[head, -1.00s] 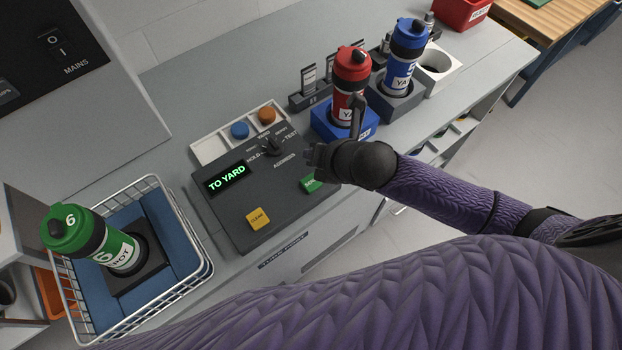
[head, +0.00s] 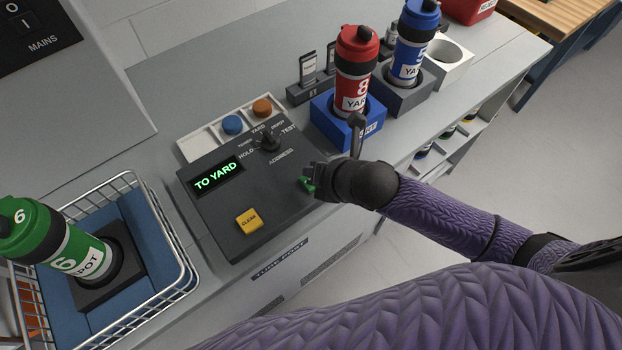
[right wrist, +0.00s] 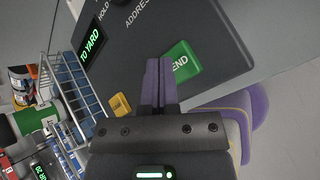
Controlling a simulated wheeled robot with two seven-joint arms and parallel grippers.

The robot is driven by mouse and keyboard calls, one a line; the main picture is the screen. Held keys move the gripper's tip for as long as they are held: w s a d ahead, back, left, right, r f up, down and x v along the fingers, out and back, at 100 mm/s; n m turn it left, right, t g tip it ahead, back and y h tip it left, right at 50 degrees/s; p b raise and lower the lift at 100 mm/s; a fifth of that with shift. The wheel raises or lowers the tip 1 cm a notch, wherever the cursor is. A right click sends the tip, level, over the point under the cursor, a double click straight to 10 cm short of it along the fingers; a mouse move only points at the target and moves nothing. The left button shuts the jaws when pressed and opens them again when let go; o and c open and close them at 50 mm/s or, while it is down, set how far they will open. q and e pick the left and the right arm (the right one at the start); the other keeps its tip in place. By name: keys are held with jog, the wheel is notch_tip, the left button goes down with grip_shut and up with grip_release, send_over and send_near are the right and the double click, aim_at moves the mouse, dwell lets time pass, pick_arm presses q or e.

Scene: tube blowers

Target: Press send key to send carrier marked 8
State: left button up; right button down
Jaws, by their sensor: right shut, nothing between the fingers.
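The red carrier (head: 356,70), marked 8 with a partly visible "YARD" label, stands upright in a blue holder (head: 330,124). The dark console (head: 262,200) shows "TO YARD" on its display (head: 217,178). Its green send key (head: 307,184) is mostly hidden by my right gripper (head: 307,172) in the head view. In the right wrist view the send key (right wrist: 183,66) shows just right of my shut, empty fingers (right wrist: 158,64). The tips appear over or beside its left edge; I cannot tell whether they touch it. My left gripper is not in view.
A yellow clear key (head: 249,220) and a selector knob (head: 267,142) are on the console. A blue carrier (head: 412,50) stands in a grey holder beside the red one. A green carrier marked 6 (head: 60,240) stands in a wire basket (head: 180,245) at left.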

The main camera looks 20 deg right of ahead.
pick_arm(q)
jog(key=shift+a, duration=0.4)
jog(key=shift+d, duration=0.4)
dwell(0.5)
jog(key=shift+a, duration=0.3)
pick_arm(e)
jog(key=shift+f, duration=0.35)
